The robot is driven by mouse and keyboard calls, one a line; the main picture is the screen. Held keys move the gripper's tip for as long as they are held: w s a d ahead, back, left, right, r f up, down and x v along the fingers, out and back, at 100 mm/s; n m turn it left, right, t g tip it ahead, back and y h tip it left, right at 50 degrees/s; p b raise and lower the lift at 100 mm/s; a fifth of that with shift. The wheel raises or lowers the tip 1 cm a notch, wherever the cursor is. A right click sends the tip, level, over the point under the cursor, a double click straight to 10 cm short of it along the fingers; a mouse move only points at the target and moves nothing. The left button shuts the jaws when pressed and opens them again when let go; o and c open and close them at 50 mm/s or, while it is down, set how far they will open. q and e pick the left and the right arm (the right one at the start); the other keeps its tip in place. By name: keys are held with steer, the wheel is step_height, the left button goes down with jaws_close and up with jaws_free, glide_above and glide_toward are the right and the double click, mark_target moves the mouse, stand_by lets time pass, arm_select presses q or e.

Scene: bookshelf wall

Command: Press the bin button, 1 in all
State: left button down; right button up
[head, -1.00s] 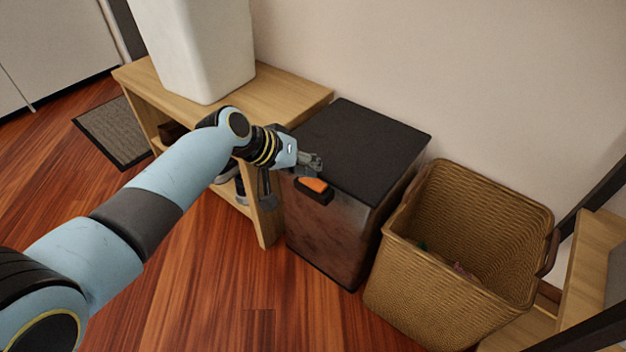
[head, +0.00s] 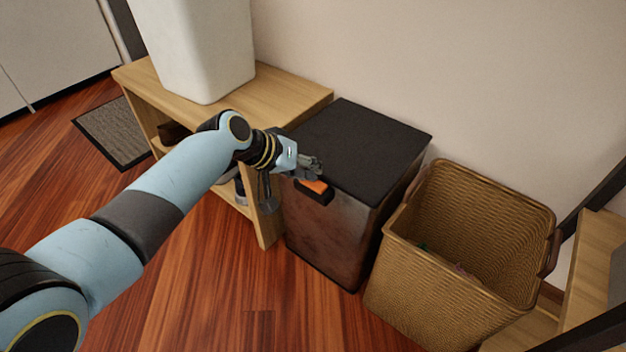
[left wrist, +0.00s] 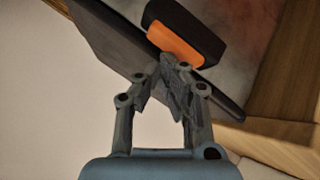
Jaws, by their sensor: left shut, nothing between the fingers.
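The bin (head: 345,235) is a dark box with a black lid (head: 365,145), standing on the floor between a bench and a basket. Its orange button (head: 315,186) sits in a black housing at the top front edge; it also shows in the left wrist view (left wrist: 174,43). My left gripper (head: 316,168) is shut and empty, with its fingertips (left wrist: 172,62) right at the edge of the orange button. I cannot tell whether they touch it or whether the button is pushed in. My right gripper is not in view.
A wooden bench (head: 285,92) with a white container (head: 200,50) on it stands left of the bin. A wicker basket (head: 420,285) stands close on the right. Wooden floor (head: 215,300) lies open in front. A wall rises behind.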

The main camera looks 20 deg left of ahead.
arm_select(q)
steer(key=shift+s+f+b, duration=0.1)
steer(key=shift+f+b, duration=0.2)
steer(key=shift+f, duration=0.35)
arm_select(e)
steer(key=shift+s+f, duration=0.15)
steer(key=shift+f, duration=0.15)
arm_select(q)
steer(key=shift+r, duration=0.1)
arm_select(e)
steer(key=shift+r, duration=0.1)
arm_select(q)
steer(key=shift+r+p, duration=1.1)
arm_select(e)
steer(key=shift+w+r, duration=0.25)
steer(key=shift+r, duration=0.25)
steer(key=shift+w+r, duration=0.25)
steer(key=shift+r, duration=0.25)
arm_select(q)
step_height(320, 180, up, 5)
steer(key=p, duration=0.4)
steer(key=shift+r+p, duration=0.15)
steer(key=shift+p, duration=0.15)
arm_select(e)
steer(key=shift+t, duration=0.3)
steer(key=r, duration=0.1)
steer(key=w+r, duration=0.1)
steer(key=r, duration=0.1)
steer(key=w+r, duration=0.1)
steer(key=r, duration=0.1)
